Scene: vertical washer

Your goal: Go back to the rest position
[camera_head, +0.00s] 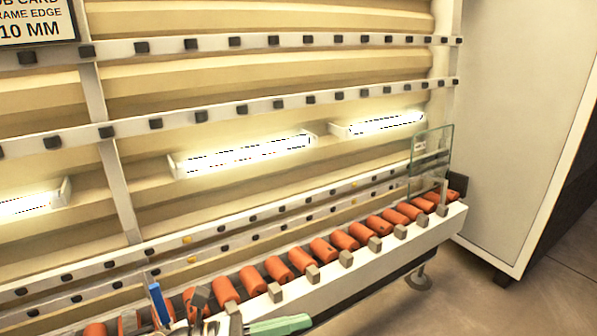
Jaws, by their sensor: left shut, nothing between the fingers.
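My left gripper (194,308) shows at the bottom edge of the head view, left of the middle. It is only partly in the picture, over the near end of the roller conveyor (345,280). Its fingers are shut with nothing seen between them. A blue upright part (160,303) stands just left of it. My right gripper is not in view. A small glass pane (432,160) stands upright at the far end of the conveyor, apart from the gripper.
The vertical washer's frame, with rails of black pads (236,109) and lit lamps (245,154), rises behind the orange rollers (300,260). A pale cabinet wall (520,120) stands at the right. The floor (480,300) at the lower right is clear.

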